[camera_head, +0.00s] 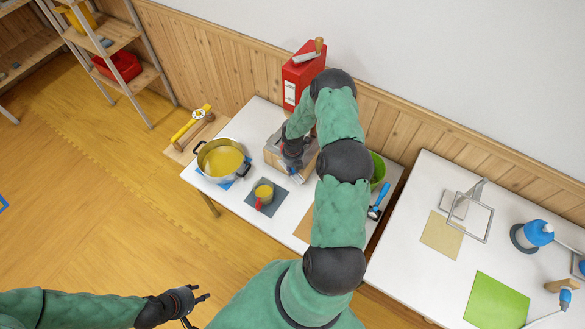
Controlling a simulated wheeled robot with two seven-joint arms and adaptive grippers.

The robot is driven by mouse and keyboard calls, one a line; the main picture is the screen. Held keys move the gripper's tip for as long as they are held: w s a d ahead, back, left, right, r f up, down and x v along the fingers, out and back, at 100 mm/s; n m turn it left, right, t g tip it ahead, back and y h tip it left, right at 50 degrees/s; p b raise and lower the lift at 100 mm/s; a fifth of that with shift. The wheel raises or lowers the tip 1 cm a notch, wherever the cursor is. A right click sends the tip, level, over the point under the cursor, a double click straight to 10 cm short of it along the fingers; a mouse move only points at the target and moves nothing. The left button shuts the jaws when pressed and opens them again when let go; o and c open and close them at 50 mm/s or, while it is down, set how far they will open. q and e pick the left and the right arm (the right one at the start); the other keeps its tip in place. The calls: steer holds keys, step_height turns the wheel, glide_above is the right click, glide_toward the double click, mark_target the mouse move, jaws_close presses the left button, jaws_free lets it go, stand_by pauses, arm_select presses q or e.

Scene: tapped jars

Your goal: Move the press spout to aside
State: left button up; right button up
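I cannot clearly make out the press spout. A grey and wooden box-like piece (271,152) stands on the white table, largely hidden behind my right arm. My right gripper (293,165) points down at this piece from above. Its fingertips are small and partly hidden, so I cannot tell whether they hold anything. A red box with a crank handle (292,84) stands behind it at the wall. My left gripper (197,309) is low at the bottom left, off the table, with its fingers apart and nothing visible between them.
A pot of yellow liquid (222,160) and a yellow cup with a red handle (264,193) stand left on the table (226,199). A green bucket (378,170) and blue-handled tool (376,206) are right of my arm. A second table (410,265) stands further right.

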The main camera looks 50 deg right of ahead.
mark_target(293, 170)
steer(key=o, duration=0.4)
steer(key=shift+c, duration=0.2)
step_height(293, 170, up, 12)
stand_by(1.0)
steer(key=a+f+m+y+b, duration=0.1)
steer(key=a+f+m, duration=0.25)
steer(key=a, duration=0.45)
steer(key=s+a+f+m+y+b, duration=0.1)
steer(key=a+f+m, duration=0.2)
steer(key=a+m, duration=0.3)
steer(key=a+f+m+y+b, duration=0.1)
steer(key=a+f+m+b, duration=0.15)
steer(key=a, duration=0.65)
steer(key=s+a+f+m+y+b, duration=0.1)
steer(key=s+a+f+m, duration=0.3)
steer(key=s+a+m, duration=0.7)
steer(key=a+m+b, duration=0.1)
steer(key=a+m, duration=0.2)
steer(key=m, duration=0.1)
steer(key=shift+m+b, duration=0.3)
